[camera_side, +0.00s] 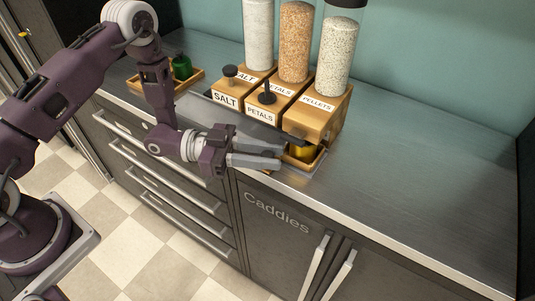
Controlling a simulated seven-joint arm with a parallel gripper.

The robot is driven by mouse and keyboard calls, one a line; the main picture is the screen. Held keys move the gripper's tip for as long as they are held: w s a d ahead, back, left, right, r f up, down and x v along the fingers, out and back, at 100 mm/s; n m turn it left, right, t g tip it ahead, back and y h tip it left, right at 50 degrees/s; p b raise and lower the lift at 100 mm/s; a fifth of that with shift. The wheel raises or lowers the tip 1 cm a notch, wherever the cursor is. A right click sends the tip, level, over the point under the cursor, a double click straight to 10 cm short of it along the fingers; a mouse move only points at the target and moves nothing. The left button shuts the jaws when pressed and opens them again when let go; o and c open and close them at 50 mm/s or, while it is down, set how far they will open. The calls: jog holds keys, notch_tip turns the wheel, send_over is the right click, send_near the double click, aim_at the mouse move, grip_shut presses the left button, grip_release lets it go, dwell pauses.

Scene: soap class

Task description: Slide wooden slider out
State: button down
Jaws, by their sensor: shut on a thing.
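A wooden dispenser block (312,119) stands on the counter with sections labelled SALT, PETALS and PELLETS. Dark knobs show on the salt section (230,73) and the petals section (267,94). No separate knob shows clearly on the pellets section. My gripper (279,157) is low in front of the pellets end, near the counter's front edge, with its fingers pointing right. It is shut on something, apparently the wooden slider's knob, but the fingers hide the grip. How far the slider is out cannot be told.
A small wooden tray with a yellow item (303,152) sits below the pellets section, close to my fingertips. Another tray with a green bottle (182,67) stands at the back left. Clear jars (296,42) rise above the block. The counter at right (430,160) is clear.

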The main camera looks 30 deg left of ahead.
dwell(0.3)
jog(key=a, duration=3)
jog(key=shift+a+f, duration=0.1)
jog(key=shift+a, duration=0.2)
jog(key=c, duration=1.5)
grip_release()
jog(key=shift+a, duration=0.1)
jog(key=o, duration=0.3)
jog(key=v, duration=0.7)
